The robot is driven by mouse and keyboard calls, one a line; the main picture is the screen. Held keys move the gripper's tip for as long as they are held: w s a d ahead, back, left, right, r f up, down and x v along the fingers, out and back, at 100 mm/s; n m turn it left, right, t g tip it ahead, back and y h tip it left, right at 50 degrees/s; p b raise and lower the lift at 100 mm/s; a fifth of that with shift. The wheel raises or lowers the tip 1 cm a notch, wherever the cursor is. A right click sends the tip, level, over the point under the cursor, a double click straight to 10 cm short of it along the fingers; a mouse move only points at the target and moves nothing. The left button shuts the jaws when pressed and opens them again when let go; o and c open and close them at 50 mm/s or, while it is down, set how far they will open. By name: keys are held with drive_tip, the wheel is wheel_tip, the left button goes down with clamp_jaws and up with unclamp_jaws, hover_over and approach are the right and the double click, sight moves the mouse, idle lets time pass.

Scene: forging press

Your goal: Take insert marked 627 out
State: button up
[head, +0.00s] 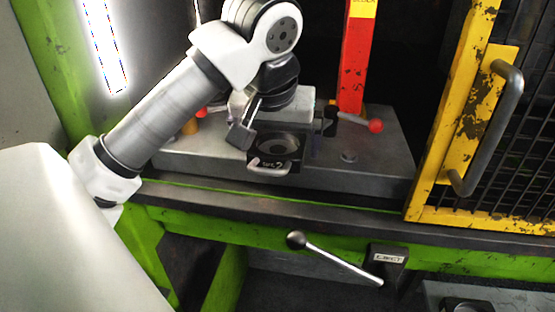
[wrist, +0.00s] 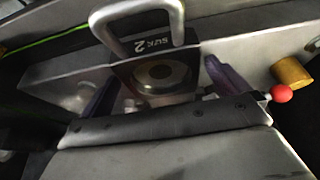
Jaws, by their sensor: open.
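The insert (head: 262,158) is a dark block with a round recess and a pale looped handle (head: 268,167) on its front. It sits on the grey press bed, against a raised grey block. The insert also shows in the wrist view (wrist: 133,72), its handle (wrist: 180,27) toward the top. White characters are on its handle side; one looks like a 2, but I cannot read the full marking surely. My gripper (wrist: 163,92) is open, its blurred purplish fingers appearing on either side of the insert. In the head view, one finger hangs near the insert's left side. I cannot tell whether either touches.
A red-knobbed lever (head: 375,126) is right of the insert; another red knob (head: 202,112) is left. A brass cylinder (wrist: 291,72) stands nearby. The eject lever (head: 340,263) is below the bed. A yellow mesh guard (head: 455,140) stands right.

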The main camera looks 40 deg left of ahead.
drive_tip(key=shift+w+f, duration=0.1)
drive_tip(key=shift+f, duration=0.2)
drive_tip(key=shift+r, duration=0.1)
drive_tip(key=shift+r, duration=0.1)
drive_tip(key=c, duration=2)
